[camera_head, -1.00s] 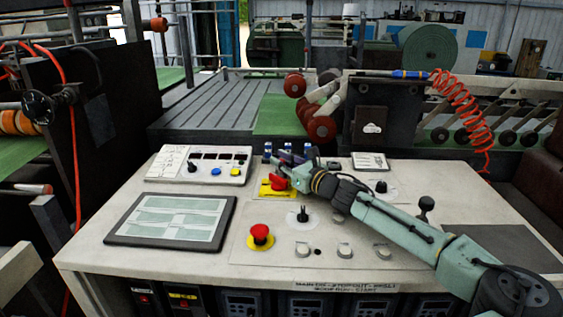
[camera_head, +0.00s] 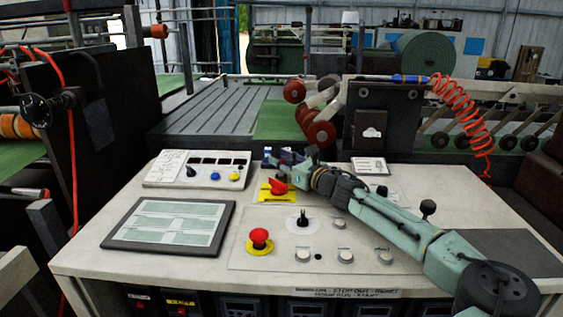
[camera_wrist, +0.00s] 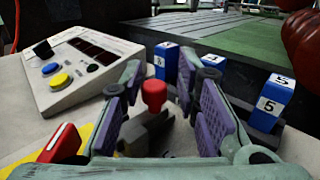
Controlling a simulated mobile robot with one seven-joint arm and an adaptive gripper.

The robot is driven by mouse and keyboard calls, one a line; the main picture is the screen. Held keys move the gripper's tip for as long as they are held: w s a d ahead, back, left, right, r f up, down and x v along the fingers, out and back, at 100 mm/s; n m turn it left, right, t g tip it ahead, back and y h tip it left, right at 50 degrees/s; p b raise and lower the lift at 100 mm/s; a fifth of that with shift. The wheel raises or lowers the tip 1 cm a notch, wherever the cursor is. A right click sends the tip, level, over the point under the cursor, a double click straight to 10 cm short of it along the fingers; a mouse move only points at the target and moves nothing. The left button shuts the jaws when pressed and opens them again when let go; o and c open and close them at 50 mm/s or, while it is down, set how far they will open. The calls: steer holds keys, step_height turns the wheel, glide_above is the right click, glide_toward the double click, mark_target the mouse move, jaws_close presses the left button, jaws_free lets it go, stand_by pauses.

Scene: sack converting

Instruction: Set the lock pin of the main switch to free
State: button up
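The main switch has a red handle (camera_head: 277,187) on a yellow plate (camera_head: 266,195) near the middle of the desk. The handle (camera_wrist: 62,142) also shows at the lower left in the wrist view. A small red-headed pin (camera_wrist: 154,94) stands by a dark grey block (camera_wrist: 148,134) in the wrist view; I take it to be the lock pin. My gripper (camera_wrist: 157,82) is open, its purple-padded fingers on either side of the red head with visible gaps. In the head view my gripper (camera_head: 283,160) is just behind the handle and hides the pin.
Blue numbered blocks (camera_wrist: 271,103) stand close behind and right of my fingers. A sloped control box (camera_head: 197,168) is to the left. A red emergency button (camera_head: 259,238), a black knob (camera_head: 303,221) and a tablet (camera_head: 172,225) lie nearer the front.

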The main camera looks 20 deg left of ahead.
steer(key=shift+o, duration=0.4)
steer(key=shift+s, duration=0.1)
steer(key=v, duration=1.2)
